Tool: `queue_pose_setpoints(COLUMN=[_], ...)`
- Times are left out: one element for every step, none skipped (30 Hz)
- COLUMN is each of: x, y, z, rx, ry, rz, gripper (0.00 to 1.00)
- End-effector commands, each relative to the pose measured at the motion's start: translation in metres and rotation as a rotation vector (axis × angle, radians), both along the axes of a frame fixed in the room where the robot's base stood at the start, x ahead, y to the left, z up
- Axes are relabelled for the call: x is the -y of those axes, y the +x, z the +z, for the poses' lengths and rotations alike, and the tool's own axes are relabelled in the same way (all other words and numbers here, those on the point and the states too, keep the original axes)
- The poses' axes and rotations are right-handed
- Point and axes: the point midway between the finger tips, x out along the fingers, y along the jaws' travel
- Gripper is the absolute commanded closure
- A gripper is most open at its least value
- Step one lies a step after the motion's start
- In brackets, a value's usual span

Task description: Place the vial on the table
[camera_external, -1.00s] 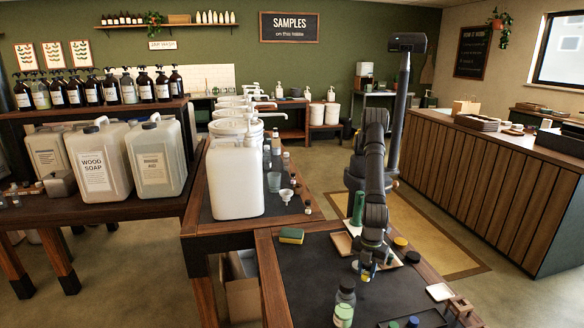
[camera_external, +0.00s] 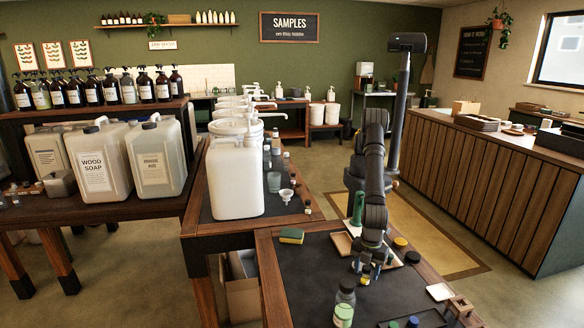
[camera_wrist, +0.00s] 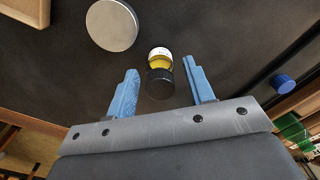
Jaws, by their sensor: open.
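The vial (camera_wrist: 159,72) shows in the camera_wrist view with a black cap, a yellow band and a white end. It is between the two blue fingers of my gripper (camera_external: 366,274), with a visible gap on each side. The fingers are open and spread around it. In the camera_external view the vial is a small yellow and dark spot under my gripper, mostly hidden by the fingers. I cannot tell clearly whether it is upright or tilted. The dark table top (camera_external: 308,282) is below my gripper.
A bottle with a green label (camera_external: 344,306) stands at the front. A yellow and green sponge (camera_external: 291,236) lies at the left and a green cylinder (camera_external: 358,208) stands behind. A round pale lid (camera_wrist: 112,25) and a blue cap (camera_wrist: 284,83) are near the vial. The left of the mat is clear.

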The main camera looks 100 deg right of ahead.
Motion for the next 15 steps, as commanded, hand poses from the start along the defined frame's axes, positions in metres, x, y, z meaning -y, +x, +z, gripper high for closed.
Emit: queue_pose_setpoints(x=[0.0,0.0,-0.001,-0.001,-0.001,-0.001,-0.001,0.0,-0.001,-0.001,0.0,0.0,0.0,0.0,0.0], y=[0.0,0.0,0.0,0.0,0.0,0.0,0.0,0.0,0.0,0.0,0.0,0.0,0.0,0.0,0.0], z=[0.009,0.015,0.024,0.03,0.037,0.047,0.053,0.059,0.068,0.074,0.08,0.086,0.091,0.095,0.1], rx=[0.001,0.001,0.001,0.002,0.001,0.001,0.002,0.001,0.002,0.001,0.001,0.001,0.001,0.001,0.001], ry=[0.002,0.002,0.004,0.004,0.003,0.004,0.004,0.003,0.004,0.003,0.003,0.003,0.002,0.002,0.002], rz=[0.0,0.0,0.0,0.0,0.0,0.0,0.0,0.0,0.0,0.0,0.0,0.0,0.0,0.0,0.0], gripper=[0.52,0.52,0.52,0.52,0.52,0.52,0.52,0.52,0.52,0.52,0.52,0.52,0.52,0.52,0.52])
